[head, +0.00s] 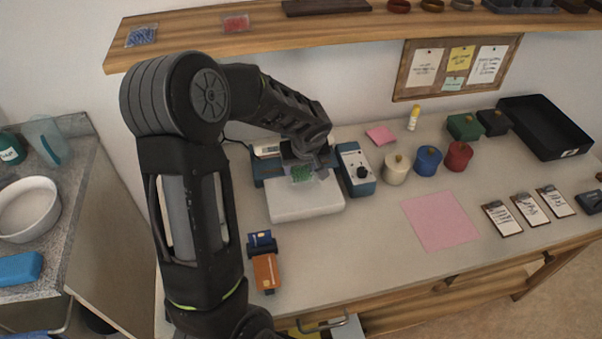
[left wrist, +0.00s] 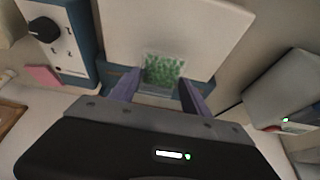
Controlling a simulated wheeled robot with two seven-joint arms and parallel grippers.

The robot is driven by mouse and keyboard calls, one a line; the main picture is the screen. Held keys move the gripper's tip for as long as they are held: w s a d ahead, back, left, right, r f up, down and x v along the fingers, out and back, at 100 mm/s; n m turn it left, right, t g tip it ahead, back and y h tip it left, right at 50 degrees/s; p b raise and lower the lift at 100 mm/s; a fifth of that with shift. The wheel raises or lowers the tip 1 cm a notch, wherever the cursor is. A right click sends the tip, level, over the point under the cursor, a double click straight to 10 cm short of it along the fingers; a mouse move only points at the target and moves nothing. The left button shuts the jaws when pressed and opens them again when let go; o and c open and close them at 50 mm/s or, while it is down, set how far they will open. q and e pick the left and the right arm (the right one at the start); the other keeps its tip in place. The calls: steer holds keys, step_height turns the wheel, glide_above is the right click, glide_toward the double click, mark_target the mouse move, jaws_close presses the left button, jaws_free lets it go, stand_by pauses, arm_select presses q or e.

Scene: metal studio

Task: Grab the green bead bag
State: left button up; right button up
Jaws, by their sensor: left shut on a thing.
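The green bead bag (head: 302,173) is a small clear bag of green beads above the white plate of a blue-based device at the middle of the workbench. It also shows in the left wrist view (left wrist: 162,70), between the fingertips. My left gripper (head: 297,162) is shut on the bag, with its arm reaching in from the left. In the left wrist view the two purple-grey fingers (left wrist: 161,88) stand at either side of the bag. Whether the bag touches the white plate (head: 305,202) is hard to tell. My right gripper is not in view.
A blue and white box with a black knob (head: 355,168) stands right beside the device. Cream, blue and red lidded jars (head: 428,160) stand further right. A shelf (head: 290,36) overhead holds blue (head: 141,36) and red bead bags (head: 236,23).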

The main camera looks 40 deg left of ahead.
arm_select(q)
steer(key=s+d+b, duration=0.6)
steer(key=s+d, duration=0.5)
steer(key=d, duration=0.3)
steer(key=shift+s+r+b, duration=0.2)
steer(key=shift+r+b, duration=0.1)
